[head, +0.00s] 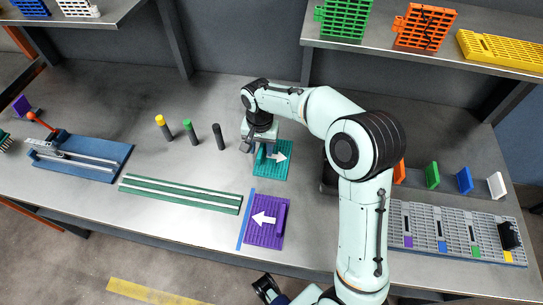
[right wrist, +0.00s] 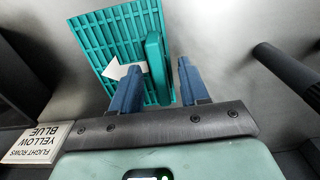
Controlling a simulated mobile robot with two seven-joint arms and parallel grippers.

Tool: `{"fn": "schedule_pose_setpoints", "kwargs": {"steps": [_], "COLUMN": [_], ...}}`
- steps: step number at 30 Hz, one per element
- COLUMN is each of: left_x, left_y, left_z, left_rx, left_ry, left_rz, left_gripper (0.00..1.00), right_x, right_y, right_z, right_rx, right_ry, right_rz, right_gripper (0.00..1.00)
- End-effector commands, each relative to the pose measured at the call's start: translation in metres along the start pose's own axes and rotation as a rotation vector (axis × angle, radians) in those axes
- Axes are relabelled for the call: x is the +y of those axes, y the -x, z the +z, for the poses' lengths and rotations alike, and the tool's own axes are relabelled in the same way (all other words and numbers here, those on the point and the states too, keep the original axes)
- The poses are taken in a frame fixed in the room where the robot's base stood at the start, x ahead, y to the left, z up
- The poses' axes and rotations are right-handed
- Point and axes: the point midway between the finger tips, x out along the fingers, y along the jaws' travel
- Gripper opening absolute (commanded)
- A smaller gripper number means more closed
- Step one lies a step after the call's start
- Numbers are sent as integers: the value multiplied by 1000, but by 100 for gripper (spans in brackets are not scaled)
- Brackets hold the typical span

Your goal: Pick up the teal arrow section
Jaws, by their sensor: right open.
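The teal arrow section (head: 281,171), a slatted plate with a white arrow pointing right, lies on the bench below my right gripper (head: 262,148). In the right wrist view the teal arrow section (right wrist: 100,38) has a raised teal bar (right wrist: 153,60) along one side. My right gripper (right wrist: 160,68) is open, with its blue fingers on either side of the bar in that picture; I cannot tell how far down they reach. The arm hides part of the plate in the head view. My left gripper (head: 266,288) is at the bottom edge, its jaws unclear.
A purple arrow section (head: 267,234) lies just in front of the teal one, with a blue strip beside it. A green-and-white rail (head: 180,194) and several upright pegs (head: 188,130) stand left. A grey slatted conveyor (head: 460,228) is at right. A shelf (head: 470,62) overhangs the back.

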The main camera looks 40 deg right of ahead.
Motion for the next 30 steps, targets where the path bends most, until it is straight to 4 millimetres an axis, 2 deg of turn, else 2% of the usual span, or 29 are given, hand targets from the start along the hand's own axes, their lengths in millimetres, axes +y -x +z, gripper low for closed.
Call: {"fn": "schedule_pose_setpoints", "kwargs": {"steps": [4, 8, 9, 23, 30], "left_x": [0, 0, 0, 1, 6], "left_y": [0, 0, 0, 2, 20], "left_z": [0, 0, 0, 0, 2], "left_rx": [0, 1, 1, 0, -2], "left_ry": [0, 0, 0, 0, -1], "left_rz": [0, 0, 0, 0, 0], "left_gripper": [43, 43, 43, 43, 43], "right_x": [0, 0, 0, 1, 3], "right_y": [0, 0, 0, 2, 26], "right_z": [0, 0, 0, 0, -4], "right_rx": [0, 0, 0, -3, -1], "right_ry": [0, 0, 0, 0, -1], "right_rz": [0, 0, 0, 3, 1], "right_gripper": [45, 2, 0, 0, 0]}}
